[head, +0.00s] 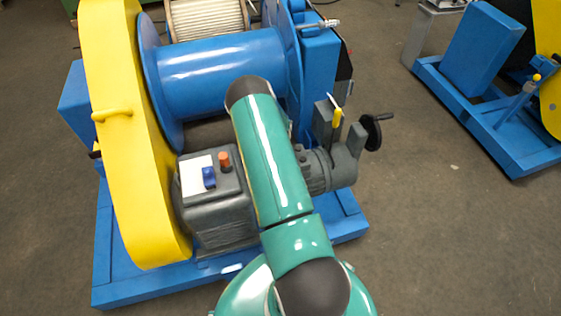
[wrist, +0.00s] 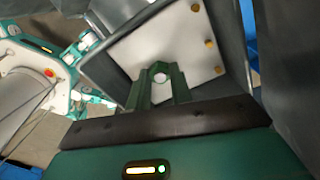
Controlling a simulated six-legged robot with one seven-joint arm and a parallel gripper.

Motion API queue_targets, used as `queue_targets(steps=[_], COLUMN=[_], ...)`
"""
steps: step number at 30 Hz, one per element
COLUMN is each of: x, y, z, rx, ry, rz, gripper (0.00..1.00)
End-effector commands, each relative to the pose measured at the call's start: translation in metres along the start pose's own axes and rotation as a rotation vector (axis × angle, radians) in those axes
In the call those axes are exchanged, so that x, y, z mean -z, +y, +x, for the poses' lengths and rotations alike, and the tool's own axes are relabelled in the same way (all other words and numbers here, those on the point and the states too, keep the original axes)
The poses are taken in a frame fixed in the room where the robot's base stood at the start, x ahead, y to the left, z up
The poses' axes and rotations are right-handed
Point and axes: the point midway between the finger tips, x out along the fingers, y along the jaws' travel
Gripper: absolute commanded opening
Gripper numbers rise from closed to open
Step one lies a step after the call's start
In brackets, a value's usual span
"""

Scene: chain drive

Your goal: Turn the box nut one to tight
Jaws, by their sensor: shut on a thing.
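In the wrist view, a pale cover plate (wrist: 190,62) sits in a dark grey box frame (wrist: 113,72). Three brass-coloured nuts show along its right side, an upper one (wrist: 196,7), a middle one (wrist: 210,43) and a lower one (wrist: 218,70). My gripper (wrist: 159,73) has its green fingers shut at the plate, left of these nuts. A small round silvery end shows between the fingertips; the rest of the nut they grip is hidden. No number marks the nuts. In the head view my teal arm hides the gripper and the nuts.
In the head view, a grey unit (head: 215,205) with a blue switch and orange button stands on the blue frame (head: 130,285). A yellow guard (head: 120,130) is left, a blue drum (head: 220,72) behind, a black handwheel (head: 372,132) right.

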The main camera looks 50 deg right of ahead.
Motion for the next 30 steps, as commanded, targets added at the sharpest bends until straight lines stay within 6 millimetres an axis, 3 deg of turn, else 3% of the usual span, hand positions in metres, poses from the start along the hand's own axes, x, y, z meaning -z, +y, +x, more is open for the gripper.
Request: queue_targets(steps=[17,18,21,30], x=[0.0004,0.0004,0.0003,0.0002], y=[-0.0013,-0.0013,-0.0011,-0.0004], z=[-0.0022,-0.0022,-0.0019,-0.0008], rx=[0.001,0.001,0.001,0.000], ry=[0.000,0.000,0.000,0.000], rz=[0.042,0.042,0.042,0.037], gripper=[0.00,0.24,0.43,0.44])
